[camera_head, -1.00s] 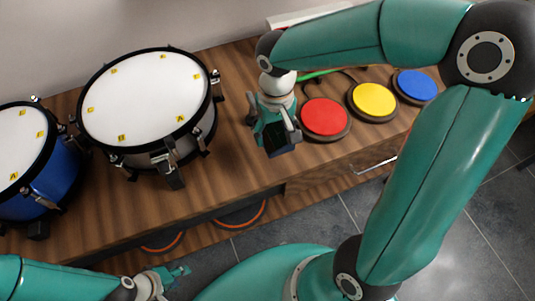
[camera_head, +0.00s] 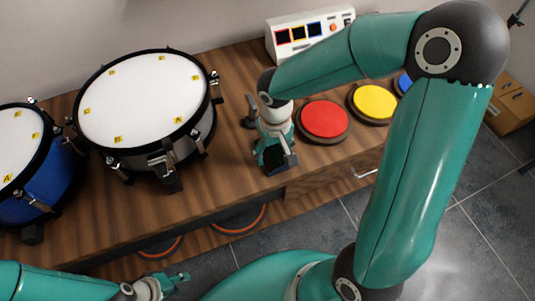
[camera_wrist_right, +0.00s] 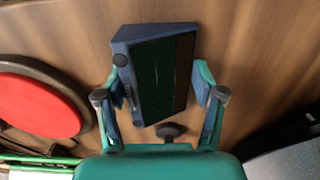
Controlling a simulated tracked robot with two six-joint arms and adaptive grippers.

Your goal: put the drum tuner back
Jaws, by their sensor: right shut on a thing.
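The drum tuner (camera_wrist_right: 155,75) is a dark blue box with a dark green panel. In the right wrist view it sits between the two fingers of my right gripper (camera_wrist_right: 158,100). My right gripper (camera_head: 274,153) is shut on it over the wooden bench top, between the white-headed drum and the red pad. In the head view the tuner is mostly a small dark shape at the fingertips, so its height above the bench is hard to judge. My left gripper (camera_head: 178,283) is at the bottom of the head view, in front of the bench; its finger gap is unclear.
The white-headed drum (camera_head: 140,97) and a blue drum (camera_head: 48,190) stand left on the bench (camera_head: 225,180). Red (camera_head: 325,119) and yellow (camera_head: 375,102) pads are at right, before a white console (camera_head: 292,36). A small dark upright thing (camera_head: 250,110) stands beside my right gripper.

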